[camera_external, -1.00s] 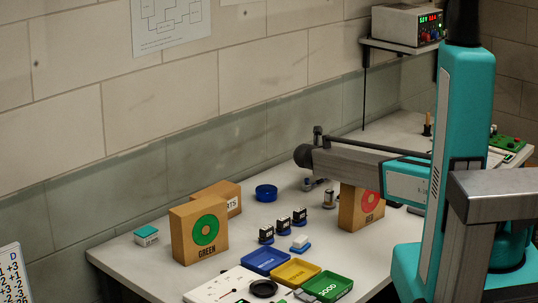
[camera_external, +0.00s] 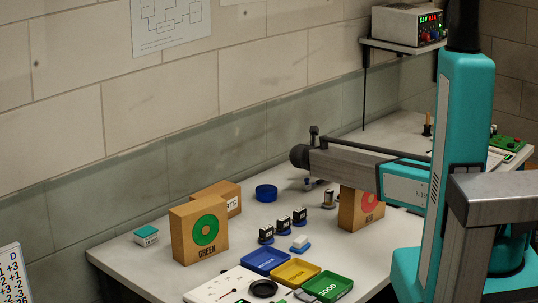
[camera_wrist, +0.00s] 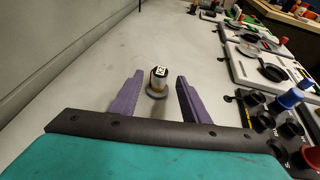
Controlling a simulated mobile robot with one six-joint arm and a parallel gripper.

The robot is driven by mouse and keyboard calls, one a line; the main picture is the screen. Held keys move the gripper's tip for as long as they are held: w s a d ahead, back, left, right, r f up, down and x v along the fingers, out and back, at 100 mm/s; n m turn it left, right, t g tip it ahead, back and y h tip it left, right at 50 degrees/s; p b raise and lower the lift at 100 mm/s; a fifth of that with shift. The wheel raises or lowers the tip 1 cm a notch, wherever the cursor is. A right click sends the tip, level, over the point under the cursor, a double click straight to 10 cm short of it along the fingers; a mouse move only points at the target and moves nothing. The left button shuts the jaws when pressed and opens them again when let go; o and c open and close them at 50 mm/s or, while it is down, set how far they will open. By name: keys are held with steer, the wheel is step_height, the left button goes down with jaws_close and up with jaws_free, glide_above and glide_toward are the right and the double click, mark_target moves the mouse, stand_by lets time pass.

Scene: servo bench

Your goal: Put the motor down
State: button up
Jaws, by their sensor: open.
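A small motor (camera_wrist: 158,80) with a silver body and a dark, white-labelled top stands upright on a grey round base in the wrist view. It is between and slightly beyond the two purple fingers of my gripper (camera_wrist: 159,84), which are open, with a clear gap on either side. In the external view, a small silver cylinder (camera_external: 329,199), which looks like the same motor, stands beside the red-marked box. My gripper (camera_external: 309,183) shows there only in small part, under the end of my arm. Finger contact cannot be made out there.
A red-marked box (camera_external: 361,209) stands just right of the motor. Several stamp-like blocks (camera_external: 283,224), a blue round dish (camera_external: 266,192) and a green-marked box (camera_external: 199,231) are to the left. Coloured trays (camera_external: 296,272) lie in front. Bare bench surrounds the motor in the wrist view.

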steer(key=b+v, duration=0.3)
steer(key=v, duration=0.8)
steer(key=shift+s, duration=0.15)
steer(key=shift+b, duration=0.3)
